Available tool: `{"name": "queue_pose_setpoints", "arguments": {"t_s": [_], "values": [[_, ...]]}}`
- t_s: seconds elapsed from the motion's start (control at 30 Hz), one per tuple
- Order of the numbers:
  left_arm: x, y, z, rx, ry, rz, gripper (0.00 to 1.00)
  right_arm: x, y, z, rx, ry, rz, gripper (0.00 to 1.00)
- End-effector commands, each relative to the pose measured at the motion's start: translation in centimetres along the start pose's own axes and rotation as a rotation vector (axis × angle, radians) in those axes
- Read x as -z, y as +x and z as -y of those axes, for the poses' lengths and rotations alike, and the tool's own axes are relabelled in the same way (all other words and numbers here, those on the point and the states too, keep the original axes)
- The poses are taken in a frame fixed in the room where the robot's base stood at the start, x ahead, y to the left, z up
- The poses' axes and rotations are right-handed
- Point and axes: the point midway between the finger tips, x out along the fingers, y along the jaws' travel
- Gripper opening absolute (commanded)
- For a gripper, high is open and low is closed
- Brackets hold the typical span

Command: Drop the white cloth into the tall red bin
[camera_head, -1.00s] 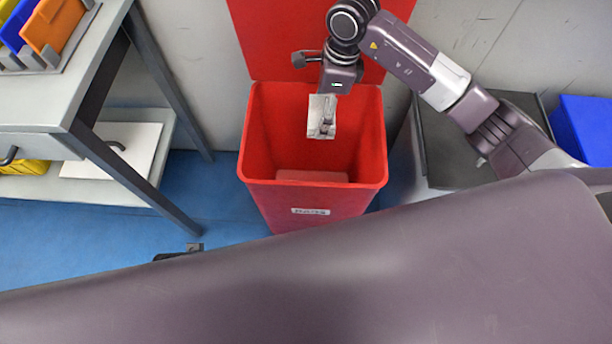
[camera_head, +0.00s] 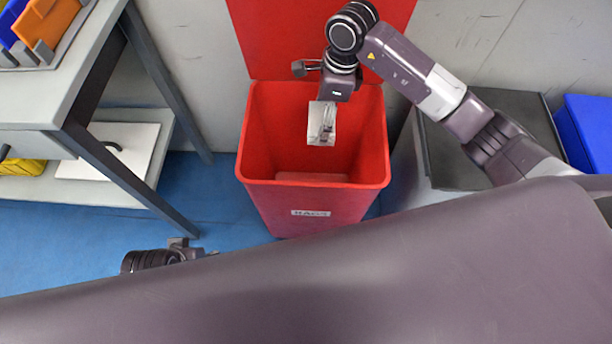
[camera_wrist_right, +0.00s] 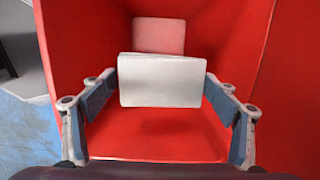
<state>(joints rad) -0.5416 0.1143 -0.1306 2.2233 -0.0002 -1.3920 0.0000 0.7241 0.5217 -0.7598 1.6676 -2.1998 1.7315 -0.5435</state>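The tall red bin (camera_head: 270,195) stands open in the middle of the head view, with a label on its front. My right gripper (camera_head: 325,128) is over its opening, pointing down. It is shut on the white cloth (camera_head: 315,115), a pale, flat rectangular piece. In the right wrist view the cloth (camera_wrist_right: 160,82) sits between the two fingers of the gripper (camera_wrist_right: 160,90), which meet its left and right edges, with red bin walls around. Part of my left gripper (camera_head: 183,246) shows at the lower left; its fingers are mostly hidden by my body.
A pale pinkish patch (camera_wrist_right: 160,35) lies inside the bin; I cannot tell what it is. A grey table (camera_head: 60,100) with orange and blue bins stands at left. A dark-topped grey container (camera_head: 460,150) and a blue bin (camera_head: 590,130) are at right. Blue floor is clear left of the bin.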

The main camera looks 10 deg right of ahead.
Motion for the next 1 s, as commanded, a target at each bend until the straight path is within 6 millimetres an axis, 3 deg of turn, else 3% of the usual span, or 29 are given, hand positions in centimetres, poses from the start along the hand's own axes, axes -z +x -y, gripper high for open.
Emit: {"name": "queue_pose_setpoints", "arguments": {"t_s": [0.13, 0.53, 1.0], "values": [[0.0, 0.0, 0.0, 0.000, 0.000, 0.000, 0.40, 0.0, 0.0, 0.0, 0.000, 0.000, 0.000, 0.99], [0.0, 0.1, 0.0, -0.001, 0.001, 0.001, 0.40, 0.0, -0.6, 0.1, 0.001, 0.000, 0.000, 0.99], [0.0, 0.1, 0.0, 0.000, 0.000, 0.000, 0.40, 0.0, -9.6, 0.1, 0.004, -0.001, 0.000, 0.99]]}}
